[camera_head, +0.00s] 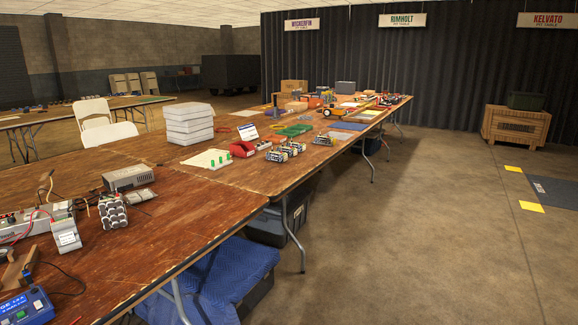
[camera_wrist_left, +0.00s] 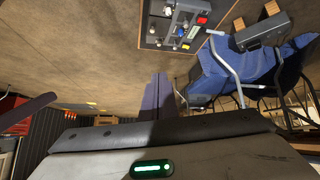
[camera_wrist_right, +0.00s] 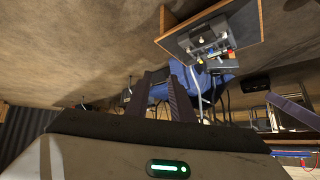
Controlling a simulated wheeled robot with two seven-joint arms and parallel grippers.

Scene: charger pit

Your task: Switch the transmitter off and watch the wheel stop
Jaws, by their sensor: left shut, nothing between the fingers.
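I cannot make out a transmitter or a turning wheel for certain in any view. Small wheeled robots (camera_head: 285,151) stand near the front edge of the far table in the head view; their wheels are too small to tell if they turn. A blue box with a display (camera_head: 27,306) is at the near left corner, cut by the frame. My left gripper (camera_wrist_left: 154,82) is shut and empty, its fingers together over the floor. My right gripper (camera_wrist_right: 165,76) shows a gap between its fingers and seems empty. Neither gripper touches anything visible, and neither shows in the head view.
The near table (camera_head: 190,225) holds a grey box (camera_head: 129,178), a power strip, cables and a block of cylindrical cells (camera_head: 112,211). White stacked boxes (camera_head: 188,123) stand behind. A blue blanket (camera_head: 235,275) and bins lie below the tables. The floor at right is open.

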